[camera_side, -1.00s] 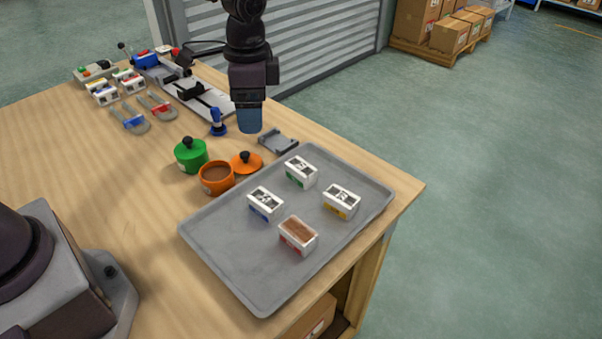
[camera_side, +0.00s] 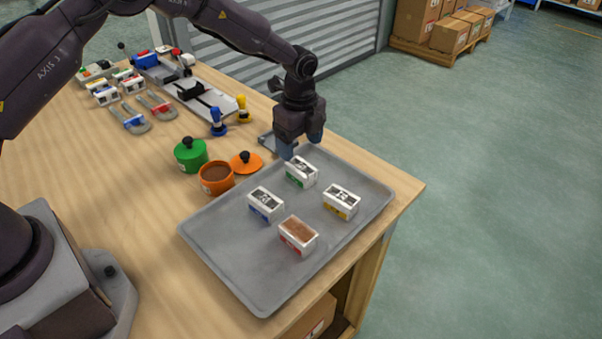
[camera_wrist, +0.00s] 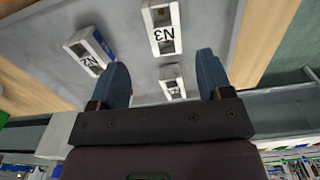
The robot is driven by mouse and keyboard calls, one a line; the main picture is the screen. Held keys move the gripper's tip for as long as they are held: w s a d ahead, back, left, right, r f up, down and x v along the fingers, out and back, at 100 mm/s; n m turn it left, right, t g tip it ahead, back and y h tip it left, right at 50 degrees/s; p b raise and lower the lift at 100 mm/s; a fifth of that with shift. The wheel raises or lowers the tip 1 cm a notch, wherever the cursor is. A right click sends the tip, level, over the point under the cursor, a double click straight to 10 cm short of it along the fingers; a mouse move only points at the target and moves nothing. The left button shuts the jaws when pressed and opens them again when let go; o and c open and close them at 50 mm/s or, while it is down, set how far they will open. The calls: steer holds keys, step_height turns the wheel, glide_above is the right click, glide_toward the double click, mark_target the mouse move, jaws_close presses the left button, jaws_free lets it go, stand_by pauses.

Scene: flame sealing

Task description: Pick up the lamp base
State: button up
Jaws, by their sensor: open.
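I cannot tell for sure which thing is the lamp base. My gripper (camera_side: 301,146) is open and empty, pointing down over the far end of the grey tray (camera_side: 225,260). Its fingers are close above and behind the white box with the green label (camera_side: 301,172); I cannot tell whether they touch it. In the wrist view, a white box (camera_wrist: 172,82) shows between and beyond the two blue fingers. The box marked N3 (camera_wrist: 163,25) is above it and the box marked N2 (camera_wrist: 90,50) is left of the left finger.
The tray also holds boxes with blue (camera_side: 265,203), yellow (camera_side: 341,201) and red (camera_side: 298,236) labels. A green pot (camera_side: 190,156), an open orange pot (camera_side: 216,179) and an orange lid (camera_side: 246,162) stand left. A grey holder (camera_side: 267,142) is partly hidden behind my gripper.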

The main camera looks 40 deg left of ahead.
mark_target(301, 166)
steer(key=f, duration=0.7)
steer(key=shift+w+a+f, duration=0.1)
steer(key=shift+w+f, duration=0.05)
steer(key=shift+w, duration=0.15)
steer(key=shift+c, duration=0.4)
steer(key=c, duration=0.9)
